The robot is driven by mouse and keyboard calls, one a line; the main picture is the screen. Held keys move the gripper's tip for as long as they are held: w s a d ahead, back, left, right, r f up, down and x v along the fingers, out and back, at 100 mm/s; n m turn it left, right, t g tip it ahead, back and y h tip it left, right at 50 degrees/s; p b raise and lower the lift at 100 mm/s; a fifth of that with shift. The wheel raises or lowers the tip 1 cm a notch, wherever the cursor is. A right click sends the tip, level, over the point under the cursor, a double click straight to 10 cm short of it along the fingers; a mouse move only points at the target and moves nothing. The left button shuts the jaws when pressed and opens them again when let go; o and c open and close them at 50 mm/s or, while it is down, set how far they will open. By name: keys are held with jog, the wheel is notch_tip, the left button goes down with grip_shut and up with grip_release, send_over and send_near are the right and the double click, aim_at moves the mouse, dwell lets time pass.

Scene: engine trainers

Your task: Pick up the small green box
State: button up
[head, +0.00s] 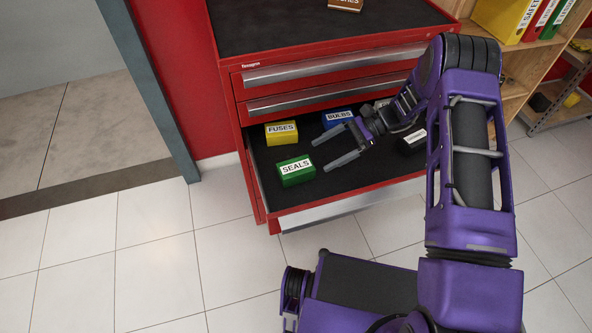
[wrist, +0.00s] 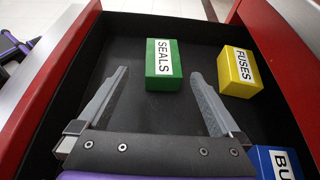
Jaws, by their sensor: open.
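The small green box (head: 297,175), labelled SEALS, sits in the front left part of an open red drawer in the head view. In the wrist view the green box (wrist: 164,70) stands upright beyond my fingertips, roughly centred between them. My gripper (head: 326,154) is open and empty inside the drawer space, to the right of the green box and apart from it. In the wrist view my gripper (wrist: 160,85) shows both fingers spread wide, pointing toward the box. Nothing hides the green box.
A yellow FUSES box (head: 281,133) stands behind the green box, and a blue BULBS box (head: 338,118) stands to the right of it. A black box (head: 411,142) lies farther right. The drawer front (head: 345,204) and side walls border the space. Bare drawer floor surrounds the green box.

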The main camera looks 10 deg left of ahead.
aim_at(297, 166)
jog(key=x, duration=0.4)
jog(key=shift+s+a+f, duration=0.1)
jog(key=shift+a, duration=0.1)
jog(key=x, duration=0.5)
jog(key=shift+a, duration=0.25)
jog(key=c, duration=1.4)
